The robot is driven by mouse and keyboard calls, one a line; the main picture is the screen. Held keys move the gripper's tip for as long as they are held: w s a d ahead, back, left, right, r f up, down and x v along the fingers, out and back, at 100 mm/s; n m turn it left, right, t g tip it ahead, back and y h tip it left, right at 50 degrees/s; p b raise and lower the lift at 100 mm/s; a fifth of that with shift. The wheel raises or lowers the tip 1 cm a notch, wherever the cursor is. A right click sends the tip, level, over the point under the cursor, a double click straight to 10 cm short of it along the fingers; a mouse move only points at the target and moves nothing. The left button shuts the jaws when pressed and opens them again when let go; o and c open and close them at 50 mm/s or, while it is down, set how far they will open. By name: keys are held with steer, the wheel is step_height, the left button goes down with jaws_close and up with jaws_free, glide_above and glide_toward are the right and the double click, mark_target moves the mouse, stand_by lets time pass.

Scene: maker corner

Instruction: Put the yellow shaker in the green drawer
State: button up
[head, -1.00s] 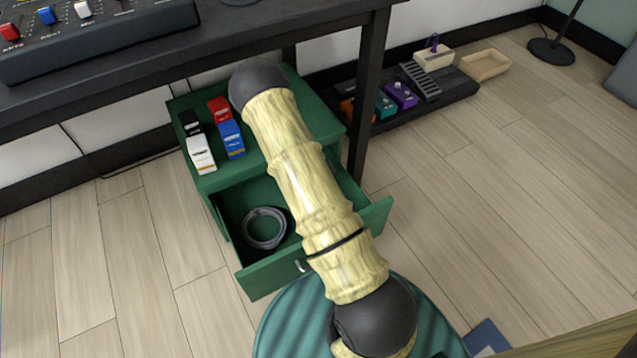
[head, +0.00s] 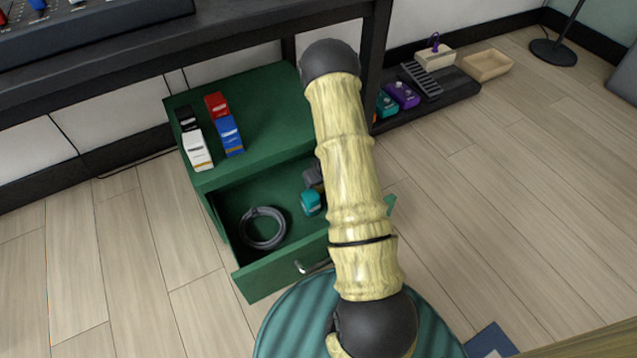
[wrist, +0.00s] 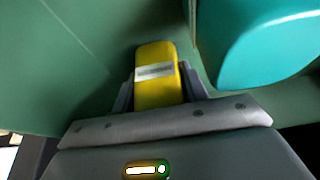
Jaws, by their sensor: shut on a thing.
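The yellow shaker (wrist: 155,85), with a pale band across it, is between the fingers of my gripper (wrist: 157,94) in the wrist view. My gripper is shut on it. In the head view my gripper (head: 314,178) is a dark shape at the right part of the open green drawer (head: 268,273), mostly hidden behind my arm. Green surfaces surround the shaker in the wrist view. I cannot tell whether it touches the drawer floor. The shaker is not clearly visible in the head view.
A teal object (head: 311,203) sits in the drawer beside my gripper; it looms close in the wrist view (wrist: 268,45). A grey cable coil (head: 262,228) lies on the drawer's left.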

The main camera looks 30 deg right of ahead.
steer(key=shift+f, duration=0.1)
steer(key=o, duration=1.1)
steer(key=shift+s+r+p, duration=0.1)
steer(key=shift+r+p, duration=0.35)
steer(key=shift+r, duration=0.15)
steer(key=shift+p+v, duration=3.05)
steer(key=shift+v, duration=2.45)
steer(key=shift+s, duration=0.1)
